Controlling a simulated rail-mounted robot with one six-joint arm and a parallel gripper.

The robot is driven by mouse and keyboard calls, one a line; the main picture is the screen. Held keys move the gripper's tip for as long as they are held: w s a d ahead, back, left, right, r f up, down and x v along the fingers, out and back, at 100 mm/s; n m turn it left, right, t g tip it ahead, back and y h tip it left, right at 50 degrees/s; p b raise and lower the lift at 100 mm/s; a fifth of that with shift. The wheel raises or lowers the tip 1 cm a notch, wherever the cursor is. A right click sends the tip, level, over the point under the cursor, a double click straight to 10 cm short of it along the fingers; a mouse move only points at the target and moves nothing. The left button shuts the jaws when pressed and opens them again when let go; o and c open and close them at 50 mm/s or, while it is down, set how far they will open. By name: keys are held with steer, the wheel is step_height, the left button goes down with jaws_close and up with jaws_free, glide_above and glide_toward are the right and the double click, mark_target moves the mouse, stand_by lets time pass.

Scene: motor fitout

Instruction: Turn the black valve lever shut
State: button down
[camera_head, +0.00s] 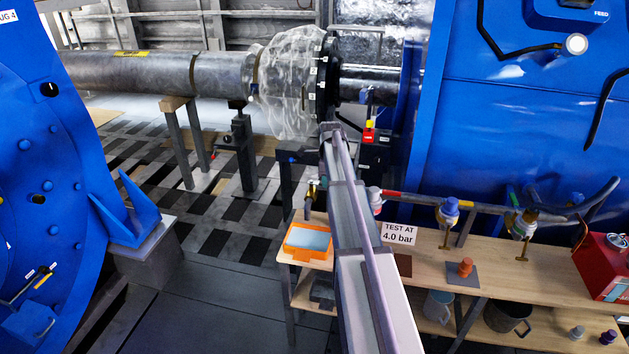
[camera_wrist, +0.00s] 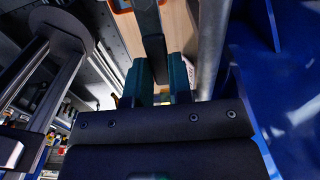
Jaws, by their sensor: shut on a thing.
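In the wrist view my gripper (camera_wrist: 156,72) points at the bench, with its two teal fingers on either side of a dark bar. This black bar, which looks like the black valve lever (camera_wrist: 151,25), runs up the picture from between the fingers. The gripper is shut on it. The far end of the bar and the valve body cannot be made out. In the head view my arm crosses the middle of the picture and hides the gripper and the lever.
The wooden bench (camera_head: 545,267) holds an orange tray (camera_head: 291,257), a "TEST AT 4.0 bar" sign (camera_head: 399,233) and a red box (camera_head: 603,266). A pipe with brass valves (camera_head: 522,225) runs above it. A large blue housing (camera_head: 500,110) stands behind. Floor at left is clear.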

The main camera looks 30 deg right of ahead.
stand_by(0.4)
steer(key=c, duration=1)
jaws_free()
step_height(320, 180, up, 11)
steer(key=p, duration=1)
steer(key=shift+f+p, duration=0.1)
steer(key=shift+p, duration=0.3)
